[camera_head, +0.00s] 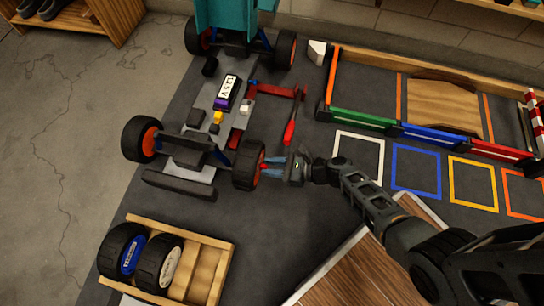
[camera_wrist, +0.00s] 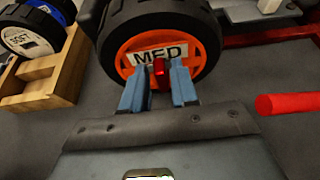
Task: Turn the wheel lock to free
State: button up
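The wheel with the orange hub and a white "MED" label (camera_wrist: 147,54) fills the top middle of the wrist view. In the head view this wheel (camera_head: 248,163) is at the car's lower right corner. A small red wheel lock (camera_wrist: 159,70) sticks out at the hub's centre, partly covering the label. My gripper (camera_wrist: 158,76) has two blue fingers standing apart, one on each side of the lock, with gaps beside it. In the head view my gripper (camera_head: 271,167) points left at the hub; the lock is too small to make out there.
The car chassis (camera_head: 215,125) lies left of my arm. A red lever (camera_head: 290,126) stands close above my gripper; its red end (camera_wrist: 290,103) shows at right in the wrist view. A wooden crate (camera_head: 215,270) with two spare wheels (camera_head: 145,258) is at lower left.

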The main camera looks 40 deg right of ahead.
grip_shut()
dwell(0.3)
jog(key=n+t+h, duration=0.1)
jog(key=n, duration=0.2)
jog(key=s+a+f+n+t+h, duration=0.1)
jog(key=n+t, duration=0.1)
jog(key=n, duration=0.2)
jog(key=a+f+n+t+h, duration=0.1)
jog(key=n+t, duration=0.1)
jog(key=n, duration=0.2)
jog(key=shift+s+f+h, duration=0.1)
jog(key=shift+s+h, duration=0.2)
jog(key=shift+h, duration=0.1)
jog(key=shift+a+f+n+t, duration=0.1)
jog(key=shift+n+t, duration=0.3)
jog(key=shift+n, duration=0.2)
dwell(0.4)
jog(key=shift+o, duration=1.4)
grip_release()
